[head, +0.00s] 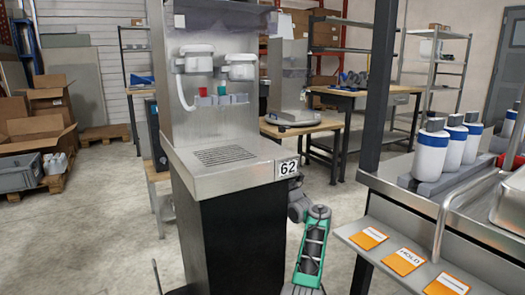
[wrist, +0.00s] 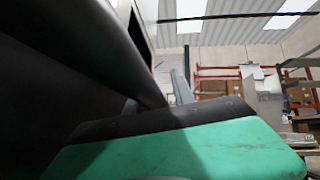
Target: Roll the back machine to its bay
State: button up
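A tall dispenser machine (head: 225,170) stands upright in the middle of the head view, with a steel top, a black cabinet and a plate (head: 287,168) marked 62. It carries two white dispensing heads and a drip grille. My green and black arm rises from the floor at its right side, and its far end is hidden behind the cabinet. In the wrist view, a grey finger-like part of my gripper (wrist: 181,88) shows beyond the green casing, close by a large dark surface. Whether the fingers are open or shut is hidden. I cannot make out a marked bay.
A steel counter (head: 475,215) with white bottles (head: 431,150) and orange cards (head: 404,262) stands close on the right, beside a dark post (head: 377,90). A wooden bench (head: 315,124) is behind.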

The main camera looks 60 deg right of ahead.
jog(key=shift+o, duration=1.4)
jog(key=shift+s+d, duration=0.1)
jog(key=shift+s, duration=0.05)
jog(key=shift+w, duration=0.2)
jog(key=p+v, duration=0.2)
jog(key=v, duration=0.6)
